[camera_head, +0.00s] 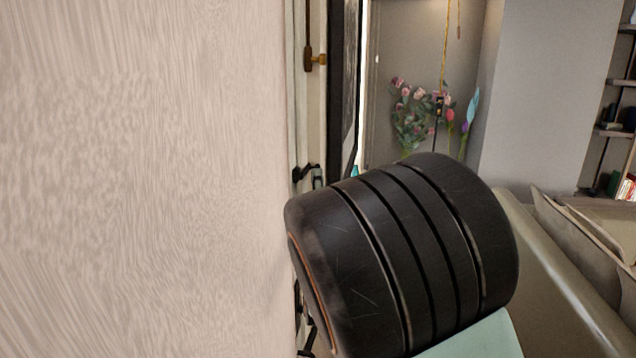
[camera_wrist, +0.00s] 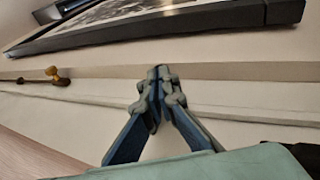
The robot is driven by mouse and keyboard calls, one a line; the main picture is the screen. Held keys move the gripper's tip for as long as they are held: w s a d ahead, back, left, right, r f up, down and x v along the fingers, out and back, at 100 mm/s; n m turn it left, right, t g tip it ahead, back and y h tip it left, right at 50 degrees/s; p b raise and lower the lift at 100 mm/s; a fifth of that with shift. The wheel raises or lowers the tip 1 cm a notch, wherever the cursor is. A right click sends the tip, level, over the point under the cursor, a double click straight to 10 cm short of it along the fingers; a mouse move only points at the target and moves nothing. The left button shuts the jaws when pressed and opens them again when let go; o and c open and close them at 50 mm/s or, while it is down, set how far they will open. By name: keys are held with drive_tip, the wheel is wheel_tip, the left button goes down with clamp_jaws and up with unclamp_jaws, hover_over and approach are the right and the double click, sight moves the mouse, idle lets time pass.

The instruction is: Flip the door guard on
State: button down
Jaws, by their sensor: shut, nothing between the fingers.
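The door guard (camera_head: 309,58) is a small dark bar with a brass knob, on the pale frame beside the wood-grained panel in the head view. In the wrist view the door guard (camera_wrist: 52,80) lies at the left, its bar running along the pale trim. My gripper (camera_wrist: 160,73) is shut and empty, its fingertips together in front of the trim, to the right of the guard and apart from it in the picture. In the head view my black arm link hides most of the gripper. I cannot tell how far the fingertips are from the wall.
The wood-grained panel (camera_head: 140,180) fills the left of the head view, close to my arm. A dark-framed picture (camera_wrist: 160,24) hangs beyond the trim. Flowers (camera_head: 415,115) stand farther back. A sofa (camera_head: 575,250) is at the right, with shelves (camera_head: 618,82) behind.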

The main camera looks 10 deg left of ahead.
drive_tip(key=shift+w+f+b, duration=0.1)
drive_tip(key=shift+f+b, duration=0.1)
drive_tip(key=shift+b, duration=0.2)
drive_tip(key=shift+w+r+t+y+b, duration=0.3)
drive_tip(key=shift+r+t+b, duration=0.3)
drive_tip(key=shift+b, duration=0.65)
drive_tip(key=shift+r, duration=0.1)
drive_tip(key=shift+s, duration=0.15)
